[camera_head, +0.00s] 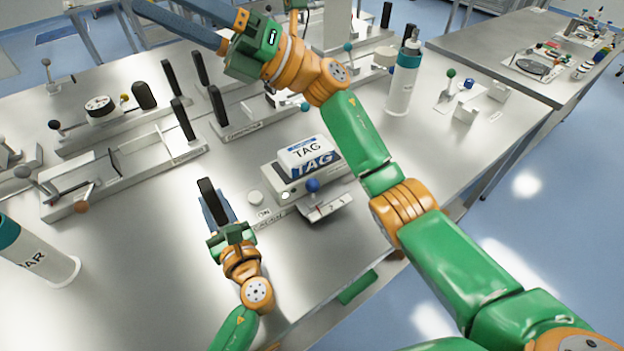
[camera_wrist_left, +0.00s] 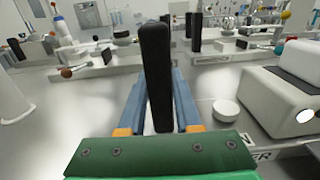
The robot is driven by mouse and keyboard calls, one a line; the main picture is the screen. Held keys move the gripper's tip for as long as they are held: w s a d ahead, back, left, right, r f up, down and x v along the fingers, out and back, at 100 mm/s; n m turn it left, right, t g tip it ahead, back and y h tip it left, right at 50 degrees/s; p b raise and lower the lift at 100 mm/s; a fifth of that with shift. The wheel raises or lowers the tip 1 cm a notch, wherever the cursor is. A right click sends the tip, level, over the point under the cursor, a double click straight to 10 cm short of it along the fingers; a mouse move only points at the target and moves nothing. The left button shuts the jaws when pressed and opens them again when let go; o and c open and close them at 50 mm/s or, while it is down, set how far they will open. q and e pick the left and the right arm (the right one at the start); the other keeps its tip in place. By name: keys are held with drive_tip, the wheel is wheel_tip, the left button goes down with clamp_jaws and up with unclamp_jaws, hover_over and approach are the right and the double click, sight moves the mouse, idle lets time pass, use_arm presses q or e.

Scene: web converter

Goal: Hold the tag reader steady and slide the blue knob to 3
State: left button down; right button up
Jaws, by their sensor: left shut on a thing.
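The tag reader (camera_head: 284,193) is a pale box with a white and blue TAG block on top, at the middle of the bench. Its blue knob (camera_head: 313,186) stands on a stem at the left part of a small numbered plate (camera_head: 331,207); the exact mark under it is hard to read. My left gripper (camera_head: 222,218) is shut on an upright black handle (camera_head: 207,187) left of the reader. The handle stands between the fingers in the left wrist view (camera_wrist_left: 156,70). My right gripper (camera_head: 190,22) is open and empty, high above the bench's far side.
A white button (camera_head: 255,197) sits between the left gripper and the reader. Several black-handled fixtures (camera_head: 180,120) stand behind. A teal-topped white bottle (camera_head: 404,80) is at the back right, another bottle (camera_head: 38,255) at the left. The front bench is clear; my right arm passes right of the reader.

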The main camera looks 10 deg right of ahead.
drive_tip(key=s+a+f+n+g+h, duration=0.4)
drive_tip(key=s+a+f+g+h, duration=0.1)
drive_tip(key=s+a+f+h, duration=0.15)
drive_tip(key=m+t+h, duration=0.5)
drive_tip(key=m+h, duration=0.1)
drive_tip(key=h, duration=1.4)
approach(312, 183)
drive_tip(key=f, duration=0.3)
drive_tip(key=d+f, duration=0.1)
drive_tip(key=f, duration=0.5)
drive_tip(key=shift+w+d+f, duration=0.25)
drive_tip(key=shift+w+f, duration=0.1)
clamp_jaws()
